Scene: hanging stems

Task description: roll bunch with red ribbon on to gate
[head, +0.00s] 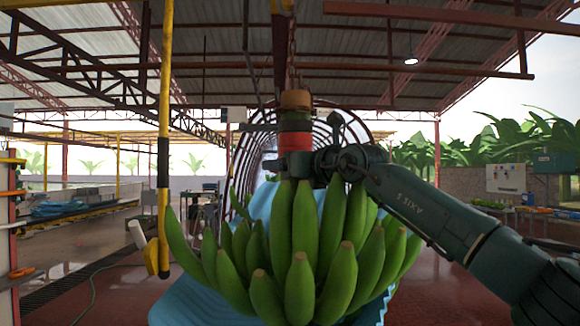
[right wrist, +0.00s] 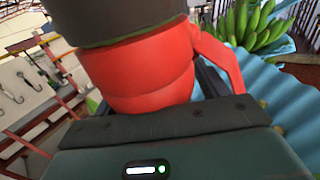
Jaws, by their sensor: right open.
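A large bunch of green bananas (head: 303,250) hangs upright in the middle of the head view. A red ribbon (head: 295,138) is wrapped around its stem (head: 296,99) above the fruit. My right gripper (head: 308,166) is at the stem just below the ribbon, its arm coming in from the right. In the right wrist view the ribbon (right wrist: 150,80) fills the space in front of the open right gripper (right wrist: 150,103), with a loose red tail at the right. Whether the fingers touch the stem is hidden. My left gripper is not in view. I cannot make out which structure is the gate.
A yellow pole (head: 164,90) with a black sleeve hangs close at the left of the bunch. A blue sheet (head: 205,300) lies below and behind the bunch. Dark hoops (head: 350,128) arch behind the stem. Red floor (head: 445,275) lies open at the right.

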